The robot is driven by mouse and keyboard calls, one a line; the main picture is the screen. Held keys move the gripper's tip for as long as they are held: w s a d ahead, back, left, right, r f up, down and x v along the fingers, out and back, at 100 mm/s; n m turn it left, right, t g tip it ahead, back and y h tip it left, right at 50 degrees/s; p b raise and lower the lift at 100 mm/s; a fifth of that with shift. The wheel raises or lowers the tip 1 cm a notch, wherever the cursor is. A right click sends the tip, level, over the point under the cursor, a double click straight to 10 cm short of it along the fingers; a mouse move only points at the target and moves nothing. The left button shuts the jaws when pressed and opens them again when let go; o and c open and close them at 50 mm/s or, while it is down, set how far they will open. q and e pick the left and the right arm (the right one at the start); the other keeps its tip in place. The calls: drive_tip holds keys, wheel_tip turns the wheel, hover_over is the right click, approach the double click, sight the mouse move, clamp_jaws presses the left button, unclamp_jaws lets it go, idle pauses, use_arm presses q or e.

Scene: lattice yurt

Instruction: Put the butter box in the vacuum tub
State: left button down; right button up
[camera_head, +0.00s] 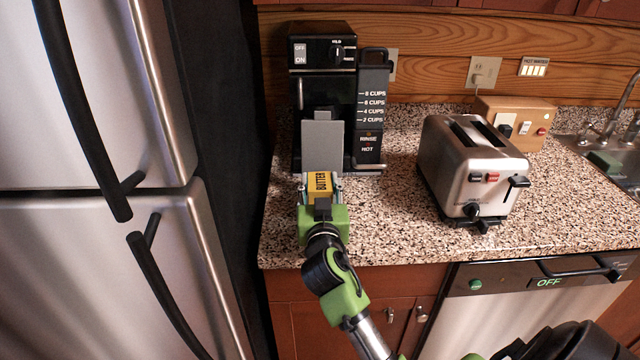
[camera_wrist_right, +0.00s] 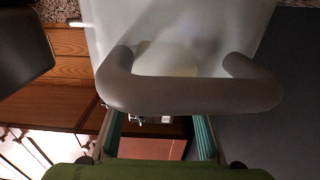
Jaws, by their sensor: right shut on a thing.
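In the right wrist view a pale grey container with a thick looped handle (camera_wrist_right: 190,94) fills the upper middle, close to my right gripper's fingers (camera_wrist_right: 158,125). The butter box is not clear there. The tub's inside is hidden. My left gripper is out of view.
The black coffee maker (camera_head: 322,48) stands against the back wall. A steel toaster (camera_head: 468,165) stands on the speckled counter (camera_head: 390,215) to the right. The fridge (camera_head: 90,100) is at the left. Counter between coffee maker and toaster is clear.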

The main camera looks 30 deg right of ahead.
drive_tip(key=o, duration=1.2)
drive_tip(key=shift+o, duration=0.2)
drive_tip(key=shift+r+p, duration=0.45)
drive_tip(key=shift+p, duration=0.15)
drive_tip(key=shift+s+a+r, duration=0.1)
drive_tip(key=shift+s+r, duration=0.05)
drive_tip(key=b+v, duration=0.1)
drive_tip(key=v, duration=0.4)
drive_tip(key=b+v, duration=0.1)
drive_tip(key=v, duration=0.4)
drive_tip(key=shift+s+a+f, duration=0.1)
drive_tip(key=shift+a+f, duration=0.05)
drive_tip(key=shift+f, duration=0.1)
drive_tip(key=shift+s+a+r+b, duration=0.2)
drive_tip(key=shift+s+a+b, duration=0.15)
drive_tip(key=shift+s, duration=0.25)
drive_tip(key=shift+f, duration=0.1)
